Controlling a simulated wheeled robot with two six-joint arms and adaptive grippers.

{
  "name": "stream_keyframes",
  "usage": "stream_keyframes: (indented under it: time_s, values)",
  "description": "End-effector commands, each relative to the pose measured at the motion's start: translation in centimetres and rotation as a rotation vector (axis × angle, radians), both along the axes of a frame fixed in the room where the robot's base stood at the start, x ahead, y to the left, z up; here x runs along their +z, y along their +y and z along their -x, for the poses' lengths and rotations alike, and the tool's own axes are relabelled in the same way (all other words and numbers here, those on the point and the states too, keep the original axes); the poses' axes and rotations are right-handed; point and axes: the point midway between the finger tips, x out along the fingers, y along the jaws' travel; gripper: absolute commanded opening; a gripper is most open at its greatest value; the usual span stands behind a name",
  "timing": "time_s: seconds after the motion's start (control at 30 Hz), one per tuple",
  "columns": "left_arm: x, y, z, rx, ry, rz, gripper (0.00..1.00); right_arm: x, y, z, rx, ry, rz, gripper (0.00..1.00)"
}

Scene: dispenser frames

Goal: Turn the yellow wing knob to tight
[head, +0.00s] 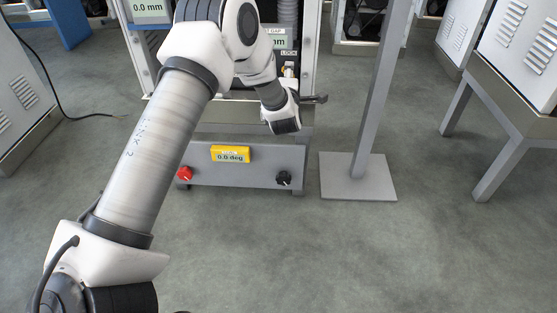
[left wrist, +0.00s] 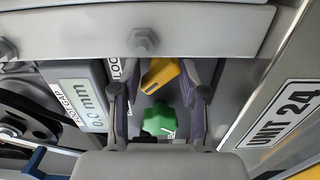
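The yellow wing knob (left wrist: 160,74) shows in the left wrist view, beside a partly covered LOCK label (left wrist: 115,69). My left gripper (left wrist: 160,72) has its two dark fingers on either side of the knob, with narrow gaps that look free of contact. In the head view my left gripper (head: 313,99) is at the front of the dispenser frame, below the LOCK label (head: 288,52). The knob is not clear there. Whether its pointer is at tight cannot be read. My right gripper is not in view.
A green knob (left wrist: 158,119) sits close by, between the fingers in the left wrist view. A grey bar with bolts (left wrist: 142,40) crosses above. Below the frame is a panel with a red knob (head: 184,174), a black knob (head: 284,178) and a yellow display (head: 230,154). A post (head: 377,100) stands right.

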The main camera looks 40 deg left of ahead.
Motion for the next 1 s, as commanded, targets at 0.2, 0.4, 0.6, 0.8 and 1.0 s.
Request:
stream_keyframes:
  time_s: [0.2,0.4,0.6,0.8,1.0]
  values:
    - [0.5,-2.0,3.3,-0.001,-0.02,0.043,0.41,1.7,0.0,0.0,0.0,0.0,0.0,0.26]
    - [0.9,-4.3,7.0,-0.005,-0.004,0.034,0.41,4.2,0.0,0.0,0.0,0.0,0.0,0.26]
    - [0.8,-6.3,8.7,-0.088,0.241,-0.07,0.41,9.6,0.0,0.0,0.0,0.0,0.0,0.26]
    - [0.3,-8.4,11.4,-0.193,0.472,-0.174,0.41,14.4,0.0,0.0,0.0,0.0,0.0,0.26]
    - [0.3,-10.4,14.8,-0.315,0.69,-0.278,0.41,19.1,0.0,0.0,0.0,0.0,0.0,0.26]
